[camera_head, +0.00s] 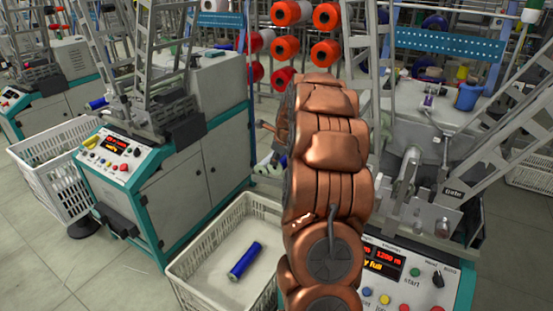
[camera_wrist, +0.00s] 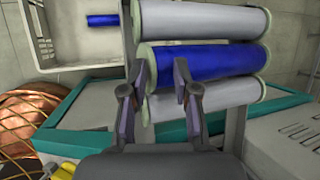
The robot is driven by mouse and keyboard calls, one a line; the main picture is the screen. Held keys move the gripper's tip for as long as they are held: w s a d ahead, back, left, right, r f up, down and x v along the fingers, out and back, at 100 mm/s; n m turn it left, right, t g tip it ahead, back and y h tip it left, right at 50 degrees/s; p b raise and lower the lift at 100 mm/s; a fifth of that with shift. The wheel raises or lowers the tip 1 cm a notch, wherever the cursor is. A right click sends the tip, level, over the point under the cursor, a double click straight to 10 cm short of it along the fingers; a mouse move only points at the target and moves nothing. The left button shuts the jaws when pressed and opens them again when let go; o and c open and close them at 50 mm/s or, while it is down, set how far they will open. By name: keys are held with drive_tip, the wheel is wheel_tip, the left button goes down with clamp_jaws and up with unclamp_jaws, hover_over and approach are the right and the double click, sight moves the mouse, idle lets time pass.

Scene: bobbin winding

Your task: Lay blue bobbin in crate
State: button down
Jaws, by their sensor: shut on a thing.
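In the wrist view a blue bobbin (camera_wrist: 215,66) with pale end rims lies between two white bobbins, one above (camera_wrist: 205,20) and one below (camera_wrist: 215,98). My gripper (camera_wrist: 159,68) is at the left end of the blue bobbin, shut on it. One finger is beside the end rim and the other overlaps the bobbin's body. In the head view my arm hides the gripper. A white crate (camera_head: 187,283) stands on the floor at lower middle, with another blue bobbin (camera_head: 245,260) lying in it. That crate also shows in the wrist view (camera_wrist: 60,62) at upper left.
A teal-edged machine (camera_head: 200,180) stands left of the crate, and another with a lit panel (camera_head: 385,262) stands to the right. A second white crate (camera_head: 50,190) is at far left. Red spools (camera_head: 326,54) hang behind. Grey floor (camera_head: 100,275) is clear at lower left.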

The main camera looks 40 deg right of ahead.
drive_tip(key=shift+s+d+r+p, duration=0.1)
drive_tip(key=shift+d+r+p, duration=0.1)
drive_tip(key=shift+r+p, duration=0.75)
drive_tip(key=shift+d+r+p, duration=0.2)
drive_tip(key=shift+r+p, duration=0.2)
drive_tip(key=shift+r, duration=0.9)
drive_tip(key=shift+a+r+p, duration=0.2)
drive_tip(key=shift+r+p, duration=0.65)
drive_tip(key=shift+r, duration=0.5)
